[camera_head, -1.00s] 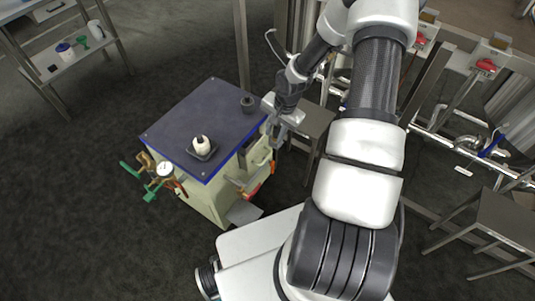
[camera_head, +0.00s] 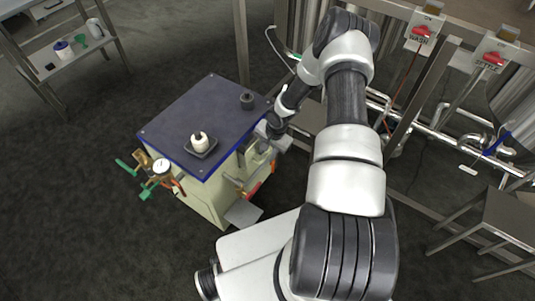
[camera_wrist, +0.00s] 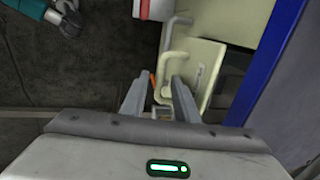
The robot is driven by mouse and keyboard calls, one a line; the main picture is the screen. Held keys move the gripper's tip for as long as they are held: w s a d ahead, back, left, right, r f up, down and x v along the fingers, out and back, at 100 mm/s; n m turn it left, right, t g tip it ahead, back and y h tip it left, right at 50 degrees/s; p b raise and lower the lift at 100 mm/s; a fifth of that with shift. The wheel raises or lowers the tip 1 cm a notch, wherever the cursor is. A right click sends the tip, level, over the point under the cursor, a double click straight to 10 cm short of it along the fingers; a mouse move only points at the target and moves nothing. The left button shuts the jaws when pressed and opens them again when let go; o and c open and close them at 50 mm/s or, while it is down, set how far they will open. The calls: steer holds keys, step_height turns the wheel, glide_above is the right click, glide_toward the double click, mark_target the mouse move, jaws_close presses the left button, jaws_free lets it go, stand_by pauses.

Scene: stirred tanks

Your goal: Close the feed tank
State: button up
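My gripper (camera_wrist: 157,90) is open in the wrist view, its two grey fingers apart. A cream lid or panel (camera_wrist: 205,60) with a bent cream handle (camera_wrist: 167,72) lies just beyond the fingertips. I cannot tell whether the fingers touch the handle. In the head view my gripper is partly hidden at the right side of a cream cabinet (camera_head: 208,202) with a dark, blue-edged top (camera_head: 195,115). Cream fittings (camera_head: 258,160) stick out below that side. I cannot tell which part is the feed tank.
A white knobbed object (camera_head: 200,142) sits in a dark tray on the top, with a dark round weight (camera_head: 247,101) behind. A gauge with green-handled valves (camera_head: 161,167) is at the left. Pipes and red switches (camera_head: 421,33) stand at the right. A shelf (camera_head: 75,50) is at upper left.

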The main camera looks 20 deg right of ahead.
jaws_close()
steer(key=w+a+b, duration=0.1)
steer(key=w, duration=0.1)
steer(key=w+a, duration=0.1)
steer(key=shift+w+a+b, duration=0.2)
steer(key=shift+w+b, duration=0.15)
steer(key=shift+w, duration=0.05)
jaws_free()
